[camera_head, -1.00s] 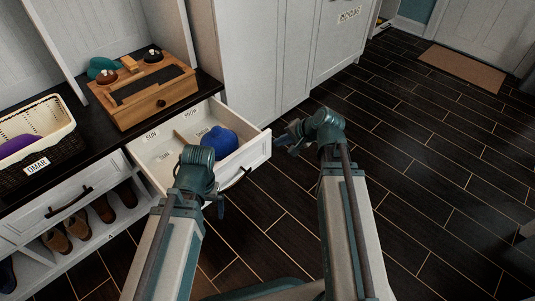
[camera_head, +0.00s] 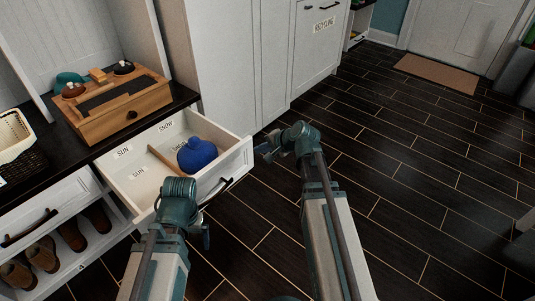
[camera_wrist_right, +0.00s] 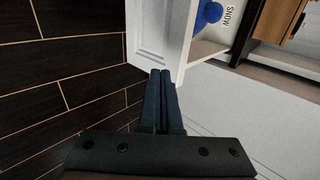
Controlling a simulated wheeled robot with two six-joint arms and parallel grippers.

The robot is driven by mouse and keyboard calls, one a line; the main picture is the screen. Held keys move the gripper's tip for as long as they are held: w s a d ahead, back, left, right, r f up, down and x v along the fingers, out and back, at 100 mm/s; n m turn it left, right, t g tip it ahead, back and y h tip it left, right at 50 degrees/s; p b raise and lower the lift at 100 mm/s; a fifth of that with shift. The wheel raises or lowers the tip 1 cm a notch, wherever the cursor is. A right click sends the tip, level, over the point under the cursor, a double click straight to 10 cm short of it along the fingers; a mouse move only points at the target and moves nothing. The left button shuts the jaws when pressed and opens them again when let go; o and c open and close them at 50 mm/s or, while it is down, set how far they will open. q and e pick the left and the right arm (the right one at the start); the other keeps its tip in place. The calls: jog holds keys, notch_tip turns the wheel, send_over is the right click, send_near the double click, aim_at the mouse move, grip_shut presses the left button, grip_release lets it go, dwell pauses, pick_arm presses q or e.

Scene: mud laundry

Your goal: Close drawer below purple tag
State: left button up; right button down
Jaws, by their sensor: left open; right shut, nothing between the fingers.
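A white drawer (camera_head: 239,164) stands pulled out below the black counter in the head view. It holds a blue rounded item (camera_head: 197,154) and a wooden divider, with SUN and SNOW labels inside. No purple tag is clear in view. My right gripper (camera_head: 267,151) is shut and empty, just beyond the drawer's front right corner. In the right wrist view its shut fingers (camera_wrist_right: 161,88) point at the end of the white drawer front (camera_wrist_right: 158,38); I cannot tell if they touch. My left gripper (camera_head: 205,234) is open near the drawer's handle side, its fingers mostly hidden by my wrist.
A wooden box (camera_head: 118,107) sits on the counter above the drawer. A basket (camera_head: 15,140) is at the left edge. A closed drawer (camera_head: 50,205) and shoes (camera_head: 70,235) are lower left. White cabinets (camera_head: 235,60) stand behind.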

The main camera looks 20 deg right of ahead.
aim_at(243, 147)
pick_arm(q)
jog(key=shift+f+b, duration=0.3)
jog(key=shift+f, duration=0.45)
pick_arm(e)
jog(key=shift+w+a+f, duration=0.25)
jog(key=shift+w+a, duration=0.25)
jog(key=shift+w, duration=0.35)
jog(key=shift+w+a+f, duration=0.25)
jog(key=shift+w+a, duration=0.2)
jog(key=shift+w, duration=0.35)
jog(key=shift+w+a+f, duration=0.25)
jog(key=shift+w+a, duration=0.25)
jog(key=shift+w, duration=0.35)
jog(key=w+a, duration=0.5)
jog(key=w, duration=0.4)
jog(key=w+a, duration=0.5)
jog(key=w, duration=0.4)
jog(key=w+a, duration=0.6)
jog(key=w, duration=0.4)
jog(key=shift+a, duration=0.1)
